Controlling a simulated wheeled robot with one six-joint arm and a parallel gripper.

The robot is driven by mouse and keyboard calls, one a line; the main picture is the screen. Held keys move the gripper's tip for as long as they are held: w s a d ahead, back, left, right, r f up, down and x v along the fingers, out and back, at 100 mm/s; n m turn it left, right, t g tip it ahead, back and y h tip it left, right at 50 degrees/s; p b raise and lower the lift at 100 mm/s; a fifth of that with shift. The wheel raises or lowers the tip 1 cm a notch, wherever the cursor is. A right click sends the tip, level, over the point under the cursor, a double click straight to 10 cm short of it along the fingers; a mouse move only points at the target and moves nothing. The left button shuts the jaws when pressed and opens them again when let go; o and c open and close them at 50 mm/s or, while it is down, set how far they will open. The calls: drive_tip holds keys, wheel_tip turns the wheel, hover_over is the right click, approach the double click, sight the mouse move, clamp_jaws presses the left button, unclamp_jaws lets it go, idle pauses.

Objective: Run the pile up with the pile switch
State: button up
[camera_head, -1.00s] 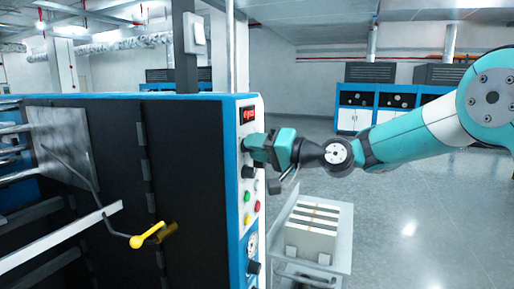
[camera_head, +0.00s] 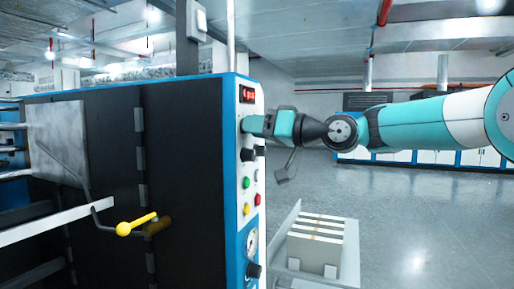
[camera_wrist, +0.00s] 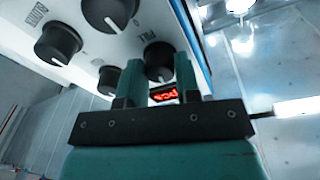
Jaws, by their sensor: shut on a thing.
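The pile switch (camera_wrist: 158,60) is a round black knob with a white pointer line, marked PILE, on the white panel in the wrist view. My gripper (camera_wrist: 159,78) has its two teal fingers on either side of this knob and is shut on it. In the head view my gripper (camera_head: 248,125) reaches the panel from the right, just below the red lit display (camera_head: 247,94), and hides the switch. The display also shows between the fingers in the wrist view (camera_wrist: 163,95); its digits are unreadable.
Other black knobs (camera_wrist: 58,44) sit beside the switch. Below my gripper are green (camera_head: 246,183), red and yellow buttons and a gauge (camera_head: 251,242). A yellow-handled lever (camera_head: 137,225) juts from the dark machine side. A cart with white stacks (camera_head: 315,240) stands at lower right.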

drive_tip(key=shift+f+n+b, duration=0.15)
drive_tip(key=shift+n+b, duration=0.75)
drive_tip(key=o, duration=0.9)
drive_tip(key=b+v, duration=0.5)
drive_tip(key=v, duration=1.2)
drive_tip(key=shift+w+d+f+b, duration=0.1)
drive_tip(key=shift+d+b, duration=0.2)
